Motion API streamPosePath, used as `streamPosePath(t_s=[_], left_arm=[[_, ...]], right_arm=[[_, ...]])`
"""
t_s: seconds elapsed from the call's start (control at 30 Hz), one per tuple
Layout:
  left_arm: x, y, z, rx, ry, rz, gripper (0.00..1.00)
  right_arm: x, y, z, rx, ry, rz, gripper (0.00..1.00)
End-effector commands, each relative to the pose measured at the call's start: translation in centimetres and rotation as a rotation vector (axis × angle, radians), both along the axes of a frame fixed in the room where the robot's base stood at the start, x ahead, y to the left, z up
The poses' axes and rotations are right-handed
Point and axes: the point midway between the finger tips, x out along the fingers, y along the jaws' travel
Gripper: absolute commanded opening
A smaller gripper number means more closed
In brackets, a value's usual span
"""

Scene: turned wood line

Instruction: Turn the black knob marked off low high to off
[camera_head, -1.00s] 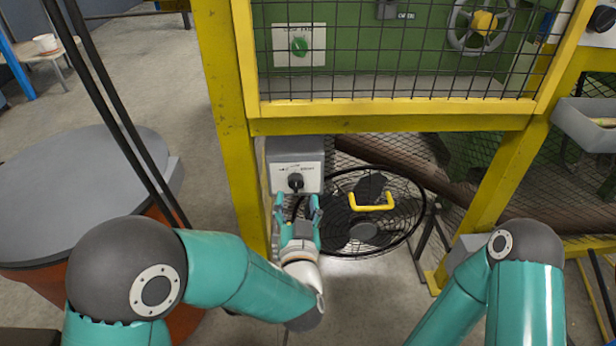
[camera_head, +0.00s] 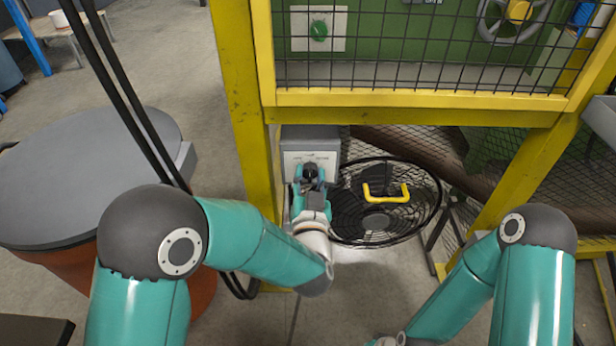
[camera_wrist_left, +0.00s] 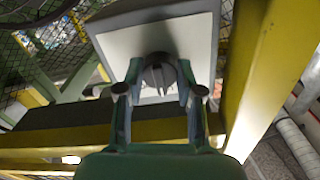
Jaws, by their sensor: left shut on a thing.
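The black knob (camera_head: 310,169) is on the pale face plate of a grey control box (camera_head: 318,136), low beside the yellow post. My left gripper (camera_head: 310,178) is at the knob with a finger on each side, shut on it. The left wrist view shows the knob (camera_wrist_left: 158,70) between the two fingertips of the left gripper (camera_wrist_left: 158,88), in front of the plate. The off, low and high marks are too small or covered to read, so the knob's setting is unclear. My right arm shows at lower right, but its gripper is out of the picture.
A black round fan (camera_head: 430,212) with a yellow handle (camera_head: 386,192) stands right of the box. A yellow frame (camera_head: 420,108) with wire mesh rises above, with a green knob (camera_head: 319,31) behind it. A grey-lidded drum (camera_head: 80,180) stands at left.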

Motion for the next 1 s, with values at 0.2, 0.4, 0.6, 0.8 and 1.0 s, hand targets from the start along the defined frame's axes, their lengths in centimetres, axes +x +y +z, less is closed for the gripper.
streamPosePath(t_s=[0.2, 0.4, 0.6, 0.8, 1.0], left_arm=[[-0.01, 0.1, -0.02, -0.007, 0.0, 0.0, 0.01], [0.0, -0.02, -0.05, -0.054, 0.0, 0.0, 0.02], [0.01, -0.05, -0.02, -0.165, -0.001, 0.0, 0.02], [0.02, -0.05, 0.05, -0.326, -0.002, 0.0, 0.02], [0.02, -0.03, 0.08, -0.498, -0.002, 0.0, 0.02]], right_arm=[[0.01, -0.01, -0.04, 0.0, 0.0, 0.0, 0.4], [0.01, 0.0, -0.33, 0.0, 0.0, 0.0, 0.4], [0.01, 0.01, -0.73, 0.0, 0.0, 0.0, 0.4], [0.01, 0.0, -0.82, 0.0, 0.0, 0.0, 0.4], [0.0, 0.0, -0.8, 0.0, 0.0, 0.0, 0.4]])
